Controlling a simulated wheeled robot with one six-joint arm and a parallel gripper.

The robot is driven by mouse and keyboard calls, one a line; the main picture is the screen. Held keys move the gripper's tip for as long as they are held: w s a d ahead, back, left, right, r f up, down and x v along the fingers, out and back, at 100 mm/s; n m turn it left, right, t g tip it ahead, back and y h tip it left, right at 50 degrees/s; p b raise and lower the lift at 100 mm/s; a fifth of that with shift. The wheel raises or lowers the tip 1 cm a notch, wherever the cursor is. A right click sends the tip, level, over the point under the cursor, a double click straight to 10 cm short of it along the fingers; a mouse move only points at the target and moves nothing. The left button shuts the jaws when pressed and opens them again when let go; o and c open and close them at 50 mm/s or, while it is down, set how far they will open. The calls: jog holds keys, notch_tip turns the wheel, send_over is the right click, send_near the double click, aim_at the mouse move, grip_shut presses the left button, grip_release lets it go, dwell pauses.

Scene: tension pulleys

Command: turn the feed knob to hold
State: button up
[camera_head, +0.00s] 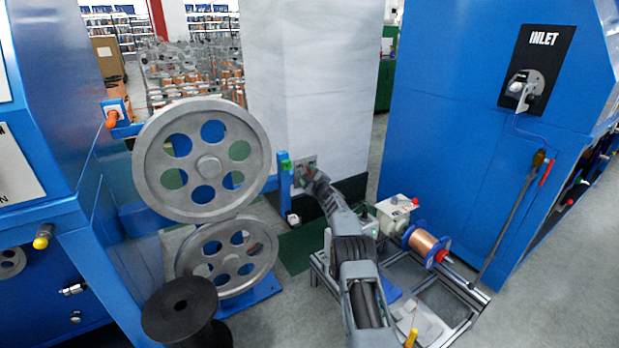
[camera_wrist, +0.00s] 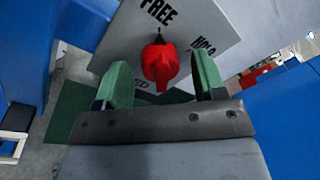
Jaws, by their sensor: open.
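The red feed knob (camera_wrist: 160,66) sits on a tilted light grey plate (camera_wrist: 200,28) in the wrist view. The plate carries the word FREE above the knob and HOLD to its upper right; lettering below is partly hidden. The knob's narrow top end appears to face FREE. My gripper (camera_wrist: 162,80) is open, with one green finger on each side of the knob in the picture. Gaps show on both sides, and I see no contact. In the head view my gripper (camera_head: 299,172) is at the small plate by the blue post, and my arm hides most of it.
A blue post (camera_head: 285,186) stands left of the plate. Large grey pulleys (camera_head: 207,160) are further left. A bench with a copper spool (camera_head: 427,245) is at right, before a blue INLET cabinet (camera_head: 450,110). A white column (camera_head: 305,80) rises behind.

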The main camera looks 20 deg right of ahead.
jog(key=shift+c, duration=0.2)
jog(key=c, duration=0.9)
jog(key=m, duration=0.3)
jog(key=shift+m, duration=0.4)
jog(key=m+g+p, duration=0.1)
jog(key=m, duration=0.3)
jog(key=shift+r+p, duration=0.15)
jog(key=shift+p, duration=0.2)
jog(key=m, duration=0.3)
jog(key=shift+m+y+p, duration=0.3)
jog(key=shift+y+p, duration=0.1)
jog(key=shift+m+y, duration=0.3)
jog(key=shift+m, duration=1.4)
